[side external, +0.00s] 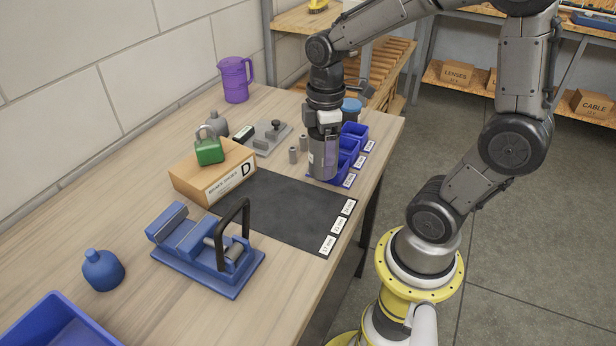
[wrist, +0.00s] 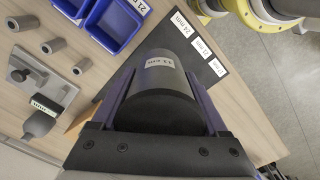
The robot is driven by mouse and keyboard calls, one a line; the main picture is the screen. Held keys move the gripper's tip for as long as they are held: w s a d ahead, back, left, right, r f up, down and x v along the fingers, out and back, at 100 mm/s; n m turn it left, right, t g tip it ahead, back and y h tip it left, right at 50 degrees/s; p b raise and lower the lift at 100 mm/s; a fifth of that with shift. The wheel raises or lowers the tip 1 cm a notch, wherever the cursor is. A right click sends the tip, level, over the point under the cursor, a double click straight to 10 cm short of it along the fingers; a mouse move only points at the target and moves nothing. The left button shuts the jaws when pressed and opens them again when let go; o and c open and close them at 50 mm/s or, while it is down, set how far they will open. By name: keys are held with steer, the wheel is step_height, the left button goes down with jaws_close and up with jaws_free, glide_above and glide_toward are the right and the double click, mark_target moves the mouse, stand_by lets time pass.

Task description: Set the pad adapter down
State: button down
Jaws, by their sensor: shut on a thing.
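My gripper (side external: 322,172) is over the back right part of the bench, by the far end of the dark mat (side external: 285,213) and the blue bins. In the wrist view my gripper (wrist: 165,85) has its two purple fingers shut on the pad adapter (wrist: 160,65), a dark grey cylinder with a small white label I cannot read for sure. The mat (wrist: 188,50) lies behind it, with size labels (wrist: 203,49) along its edge, one reading 24 mm. I cannot tell whether the adapter's lower end touches anything.
Blue bins (side external: 354,131) stand close beside my gripper. Small grey cylinders (wrist: 53,46) and a grey plate fixture (side external: 267,138) are nearby. A cardboard box (side external: 213,172) carries a green padlock-shaped block (side external: 209,150). A blue vise (side external: 207,257) stands in front. Most of the mat is bare.

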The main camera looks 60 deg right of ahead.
steer(key=w+f, duration=0.2)
steer(key=w+d+f, duration=0.1)
steer(key=f, duration=0.1)
steer(key=shift+w+f, duration=0.5)
steer(key=shift+f, duration=1.5)
steer(key=shift+f, duration=0.2)
jaws_free()
steer(key=shift+r, duration=0.1)
